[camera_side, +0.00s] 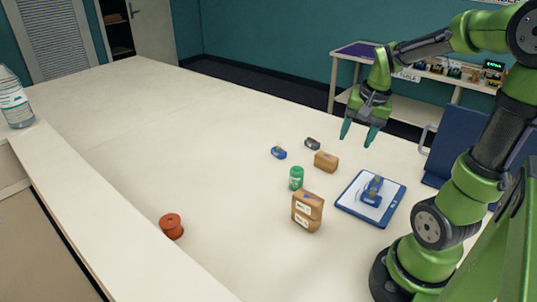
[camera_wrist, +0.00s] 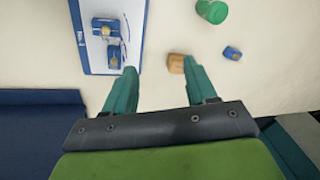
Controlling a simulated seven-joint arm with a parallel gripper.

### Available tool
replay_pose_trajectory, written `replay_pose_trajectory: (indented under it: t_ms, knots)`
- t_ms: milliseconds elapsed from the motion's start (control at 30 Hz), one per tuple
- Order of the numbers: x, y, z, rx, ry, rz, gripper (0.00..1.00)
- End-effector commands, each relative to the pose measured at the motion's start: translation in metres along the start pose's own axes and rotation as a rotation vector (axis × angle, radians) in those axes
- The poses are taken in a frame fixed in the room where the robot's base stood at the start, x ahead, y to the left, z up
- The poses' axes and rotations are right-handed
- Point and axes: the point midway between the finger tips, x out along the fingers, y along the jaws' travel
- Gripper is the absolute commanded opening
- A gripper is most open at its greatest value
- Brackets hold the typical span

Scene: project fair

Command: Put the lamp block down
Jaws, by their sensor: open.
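Small blue blocks (camera_side: 372,190) sit close together on a white sheet on a blue clipboard (camera_side: 398,204). In the wrist view one of them, a blue block with a yellowish round top (camera_wrist: 105,31), looks like the lamp block; a second blue block (camera_wrist: 114,56) is right beside it. I cannot tell whether they touch. My gripper (camera_side: 359,135) is open and empty, above the table behind the clipboard in the side view. In the wrist view my gripper (camera_wrist: 161,68) has its fingers spread, with the clipboard (camera_wrist: 85,66) at upper left.
A tan block (camera_side: 326,161), a blue block (camera_side: 279,152), a dark block (camera_side: 312,143), a green can (camera_side: 296,178) and tan boxes (camera_side: 307,211) stand left of the clipboard. A red spool (camera_side: 171,226) lies farther left.

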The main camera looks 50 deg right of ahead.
Motion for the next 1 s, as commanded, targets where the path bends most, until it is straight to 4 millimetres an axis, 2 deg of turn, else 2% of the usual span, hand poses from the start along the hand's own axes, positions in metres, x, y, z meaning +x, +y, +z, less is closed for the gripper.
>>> replay_pose_trajectory:
  t_ms: [33,133,200,300,400,533,1000]
  knots:
    - [-0.014,-0.025,0.028,-0.132,0.028,-0.071,0.56]
    - [-0.035,-0.058,0.081,-0.365,0.073,-0.200,0.56]
    - [-0.048,-0.070,0.116,-0.507,0.099,-0.282,0.56]
    - [-0.061,-0.077,0.154,-0.661,0.128,-0.377,0.56]
    - [-0.068,-0.079,0.177,-0.755,0.146,-0.437,0.56]
    - [-0.071,-0.078,0.188,-0.800,0.155,-0.465,0.56]
    - [-0.071,-0.079,0.188,-0.797,0.154,-0.465,0.56]
